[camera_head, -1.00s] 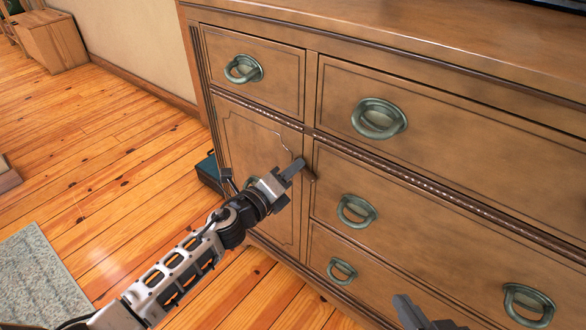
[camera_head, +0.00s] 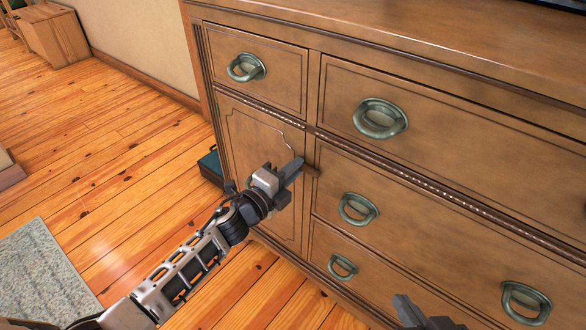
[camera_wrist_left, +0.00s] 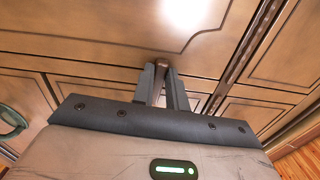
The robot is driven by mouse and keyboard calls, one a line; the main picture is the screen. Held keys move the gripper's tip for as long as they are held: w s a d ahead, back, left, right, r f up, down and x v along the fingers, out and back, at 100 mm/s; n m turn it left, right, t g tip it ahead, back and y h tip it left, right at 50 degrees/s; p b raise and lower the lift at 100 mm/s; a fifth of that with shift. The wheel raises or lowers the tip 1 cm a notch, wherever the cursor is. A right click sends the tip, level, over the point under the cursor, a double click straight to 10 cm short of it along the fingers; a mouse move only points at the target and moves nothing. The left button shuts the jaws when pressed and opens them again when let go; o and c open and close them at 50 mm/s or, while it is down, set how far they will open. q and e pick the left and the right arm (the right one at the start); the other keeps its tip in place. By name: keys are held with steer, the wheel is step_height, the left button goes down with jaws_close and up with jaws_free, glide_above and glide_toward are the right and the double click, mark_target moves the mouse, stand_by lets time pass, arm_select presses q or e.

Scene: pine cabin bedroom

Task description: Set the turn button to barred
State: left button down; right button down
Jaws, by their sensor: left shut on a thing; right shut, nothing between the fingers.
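The turn button (camera_head: 312,171) is a small brown wooden bar at the right edge of the cabinet door (camera_head: 255,150). In the head view its free end points right, over the upright between the door and the drawers. It lies nearly crosswise. The rest of it is hidden by my left gripper (camera_head: 296,169), which is shut on it. In the left wrist view the button (camera_wrist_left: 161,68) shows between the fingertips of the left gripper (camera_wrist_left: 163,80). My right gripper (camera_head: 408,308) is shut and empty, low in front of the drawers.
The dresser (camera_head: 450,35) has several drawers with green ring pulls, one (camera_head: 357,208) right of the button. A teal box (camera_head: 210,166) stands on the floor by the dresser's left side. A rug (camera_head: 45,270) lies at lower left; the plank floor between is clear.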

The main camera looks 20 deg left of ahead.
arm_select(q)
steer(key=c, duration=1.4)
jaws_free()
steer(key=shift+s, duration=0.1)
